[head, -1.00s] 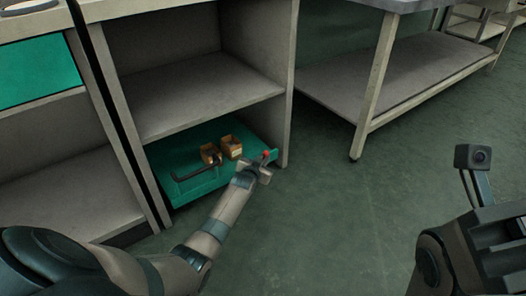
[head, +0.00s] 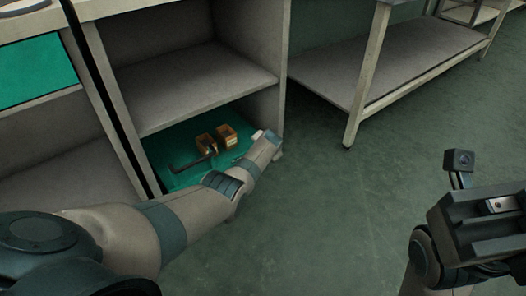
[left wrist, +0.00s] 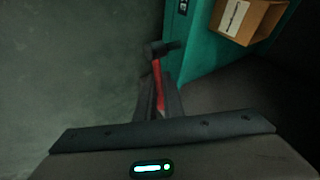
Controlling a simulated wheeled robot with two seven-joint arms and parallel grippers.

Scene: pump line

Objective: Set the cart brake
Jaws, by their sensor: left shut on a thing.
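The cart (head: 160,150) is a low green platform in the bottom bay of the grey bench at left. It also shows as a green edge in the left wrist view (left wrist: 205,45). My left gripper (head: 265,140) reaches the cart's right front corner. In the left wrist view its dark fingers (left wrist: 158,95) are shut on a red brake lever (left wrist: 158,80), with a black piece at the lever's far end. In the head view my arm hides the lever. My right gripper (head: 495,205) is at the right edge, over open floor; its fingertips are not clear.
Two small brown boxes (head: 227,136) and a black bar (head: 187,163) are on the cart. One box (left wrist: 248,18) shows in the left wrist view. The bench shelf (head: 205,88) is above the cart. The floor right of it is clear, up to a table (head: 400,70).

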